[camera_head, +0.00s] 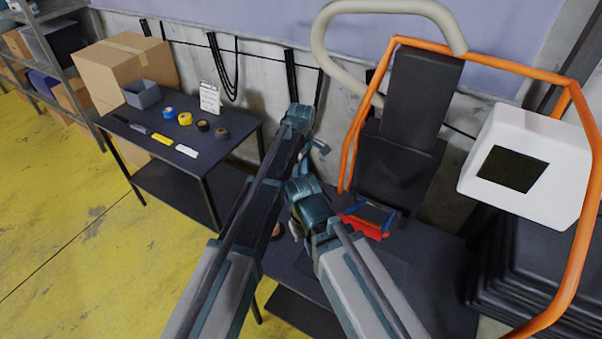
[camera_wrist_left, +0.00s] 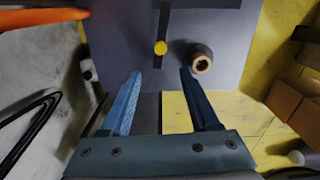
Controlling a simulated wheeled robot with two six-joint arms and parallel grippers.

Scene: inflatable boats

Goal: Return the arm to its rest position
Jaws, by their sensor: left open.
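My left gripper (camera_wrist_left: 161,84) is open in the left wrist view, with its two blue fingers apart and nothing between them. Beyond the fingers is a dark table surface (camera_wrist_left: 222,50) that carries a dark roll with a brown core (camera_wrist_left: 200,60) and a round yellow piece (camera_wrist_left: 160,47) on a dark strip. In the head view my left arm (camera_head: 258,195) reaches up and forward over the workbench. My right arm (camera_head: 350,265) lies beside it on the right, close to it. The right fingers are mostly hidden by the arm, so their opening does not show.
A dark table (camera_head: 232,136) with tape rolls, a grey bin (camera_head: 142,94) and a sign stands at the left. An orange tube frame (camera_head: 352,140) and a white machine with a dark window (camera_head: 530,165) stand at the right. Yellow floor (camera_head: 70,220) is open at lower left.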

